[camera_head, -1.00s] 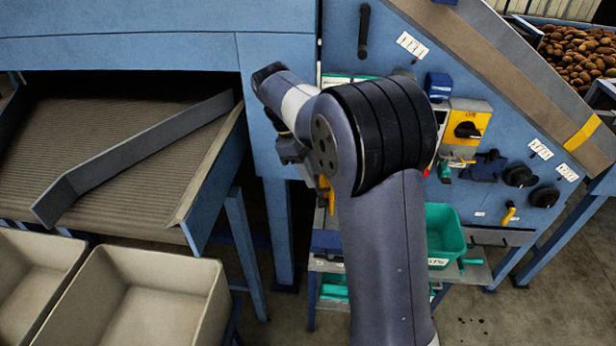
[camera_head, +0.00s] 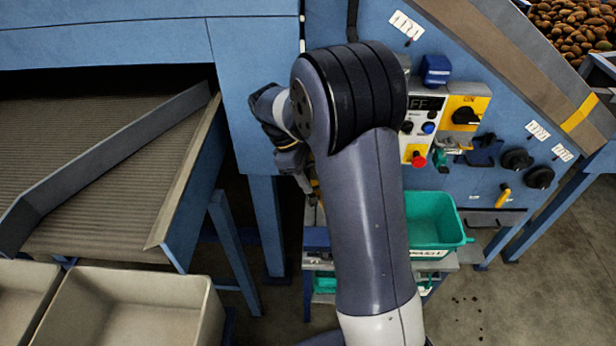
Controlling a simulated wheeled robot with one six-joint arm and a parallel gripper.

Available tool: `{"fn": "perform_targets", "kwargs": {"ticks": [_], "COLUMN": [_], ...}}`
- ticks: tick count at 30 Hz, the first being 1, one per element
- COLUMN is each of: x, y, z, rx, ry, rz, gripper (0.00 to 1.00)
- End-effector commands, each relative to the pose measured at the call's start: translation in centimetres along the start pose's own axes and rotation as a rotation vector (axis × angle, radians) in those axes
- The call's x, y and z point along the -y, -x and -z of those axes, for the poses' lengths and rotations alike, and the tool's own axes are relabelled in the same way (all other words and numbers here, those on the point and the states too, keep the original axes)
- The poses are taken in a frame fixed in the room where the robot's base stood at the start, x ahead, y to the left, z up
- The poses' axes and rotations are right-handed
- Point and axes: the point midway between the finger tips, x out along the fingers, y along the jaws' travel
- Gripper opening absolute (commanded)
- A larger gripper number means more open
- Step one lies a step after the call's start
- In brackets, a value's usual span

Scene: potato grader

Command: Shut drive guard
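No part is clearly marked as the drive guard. A blue machine panel (camera_head: 245,85) with a vertical seam at its right edge stands behind my arm. Right of the seam is another blue panel (camera_head: 328,22) with a long dark upright handle (camera_head: 352,18), cut off by the top edge. I cannot tell which panel is the guard, or whether it is open. My gripper (camera_head: 306,190) points down left of my forearm, in front of the machine's lower opening and apart from the handle. Its fingers are small, dark and partly hidden, so their opening cannot be told.
A control box (camera_head: 418,128) with a red button and a yellow switch box (camera_head: 464,112) are right of my arm. A green bin (camera_head: 432,222) sits on a low shelf. A ribbed conveyor (camera_head: 95,135) and beige crates (camera_head: 125,290) are at left. Open floor (camera_head: 520,300) lies lower right.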

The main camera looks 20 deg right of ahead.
Motion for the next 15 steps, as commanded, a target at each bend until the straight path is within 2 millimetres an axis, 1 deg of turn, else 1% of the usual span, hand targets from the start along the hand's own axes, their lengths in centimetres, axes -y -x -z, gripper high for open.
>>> {"fn": "perform_targets", "kwargs": {"ticks": [3, 10, 15], "x": [-0.01, -0.02, -0.01], "y": [-0.38, -0.40, -0.38], "z": [-0.02, -0.01, 0.00], "rx": [0.000, 0.000, 0.000], "ry": [0.000, 0.000, 0.000], "rz": [0.000, 0.000, 0.000], "gripper": [0.33, 0.32, 0.18]}}
